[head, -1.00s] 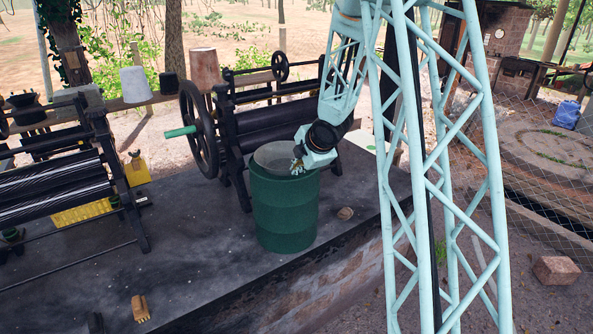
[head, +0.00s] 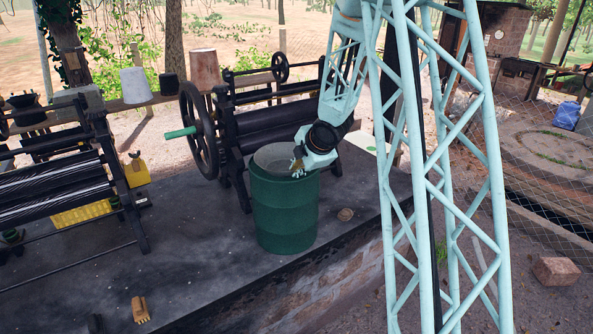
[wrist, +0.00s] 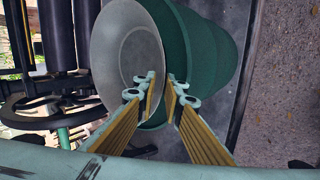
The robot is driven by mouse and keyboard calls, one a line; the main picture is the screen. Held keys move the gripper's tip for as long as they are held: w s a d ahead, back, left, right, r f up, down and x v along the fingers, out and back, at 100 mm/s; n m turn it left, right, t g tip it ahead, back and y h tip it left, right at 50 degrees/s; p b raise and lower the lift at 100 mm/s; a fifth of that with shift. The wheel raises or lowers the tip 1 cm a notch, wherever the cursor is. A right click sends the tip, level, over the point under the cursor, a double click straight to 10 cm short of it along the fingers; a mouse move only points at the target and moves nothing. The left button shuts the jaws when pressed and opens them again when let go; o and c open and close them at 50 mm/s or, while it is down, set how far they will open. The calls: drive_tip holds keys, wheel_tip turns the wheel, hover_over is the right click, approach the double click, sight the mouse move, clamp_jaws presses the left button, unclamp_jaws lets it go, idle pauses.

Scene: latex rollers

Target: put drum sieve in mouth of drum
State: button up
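The green drum (head: 284,215) stands upright on the dark platform, and its side also shows in the wrist view (wrist: 205,55). The drum sieve (wrist: 125,45) is a pale grey round dish at the drum's mouth. It shows in the head view as a grey round (head: 270,158) inside the rim. How evenly it sits there I cannot tell. My gripper (head: 298,168) is at the right side of the mouth. In the wrist view, its two yellow-padded fingers (wrist: 162,85) stand slightly apart beside the sieve's right edge, with green drum visible between them. The left finger hides part of that edge.
A black roller machine with a handwheel (head: 200,130) stands close behind the drum at left. Another roller machine (head: 60,170) is at far left. The platform in front is mostly clear.

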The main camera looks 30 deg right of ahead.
drive_tip(key=p+v, duration=0.2)
drive_tip(key=v, duration=0.9)
drive_tip(key=shift+s+r, duration=0.25)
drive_tip(key=shift+r, duration=0.05)
drive_tip(key=shift+r, duration=0.1)
idle(0.5)
